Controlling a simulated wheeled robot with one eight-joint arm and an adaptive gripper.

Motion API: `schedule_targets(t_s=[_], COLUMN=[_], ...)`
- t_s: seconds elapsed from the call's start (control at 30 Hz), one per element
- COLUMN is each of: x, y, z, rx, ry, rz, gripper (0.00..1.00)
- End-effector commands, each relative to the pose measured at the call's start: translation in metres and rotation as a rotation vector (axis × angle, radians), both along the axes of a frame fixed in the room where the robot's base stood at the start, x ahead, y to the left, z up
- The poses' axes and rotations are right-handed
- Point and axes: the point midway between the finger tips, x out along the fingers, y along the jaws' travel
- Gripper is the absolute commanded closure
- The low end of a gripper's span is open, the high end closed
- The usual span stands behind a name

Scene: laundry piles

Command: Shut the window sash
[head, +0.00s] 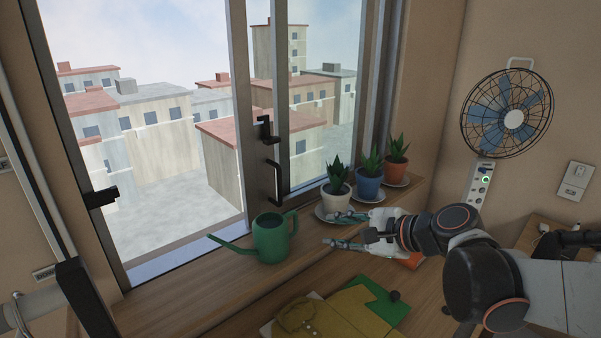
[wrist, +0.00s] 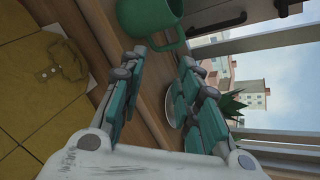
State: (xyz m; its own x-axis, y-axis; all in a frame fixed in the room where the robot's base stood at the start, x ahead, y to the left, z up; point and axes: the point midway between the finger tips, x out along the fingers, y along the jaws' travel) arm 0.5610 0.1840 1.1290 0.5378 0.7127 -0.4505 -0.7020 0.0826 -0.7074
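The window sash (head: 262,110) has a grey vertical stile near the middle of the window, with a black latch (head: 266,130) and a black pull handle (head: 275,183). An unobstructed opening shows left of the stile, and a black fitting (head: 100,197) sits on the left side of the frame. My gripper (head: 327,229) is open and empty, right of and below the pull handle, apart from the sash. In the wrist view my gripper (wrist: 164,57) has its fingers spread, with part of the window stile (wrist: 205,15) at the top.
A green watering can (head: 271,238) stands on the sill just left of my gripper, below the handle. White (head: 335,204), blue (head: 368,187) and terracotta (head: 396,172) plant pots line the sill at right. Folded yellow cloth (head: 345,317) lies below. A fan (head: 508,113) is at right.

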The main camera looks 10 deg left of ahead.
Motion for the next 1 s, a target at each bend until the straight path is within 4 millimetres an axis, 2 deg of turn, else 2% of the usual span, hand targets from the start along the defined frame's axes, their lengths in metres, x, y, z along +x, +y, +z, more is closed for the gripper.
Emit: schedule_targets(t_s=[0.03,0.2,0.5,0.77,0.87,1.0], x=[0.012,0.043,0.082,0.092,0.097,0.108], y=[0.007,0.027,0.044,0.049,0.057,0.077], z=[0.005,0.018,0.029,0.031,0.030,0.029], rx=[0.077,0.354,0.746,0.859,0.862,0.860], ry=[0.038,0.186,0.430,0.507,0.511,0.510], rz=[-0.019,-0.072,-0.109,-0.109,-0.107,-0.107], gripper=[0.69,0.69,0.69,0.69,0.69,0.69])
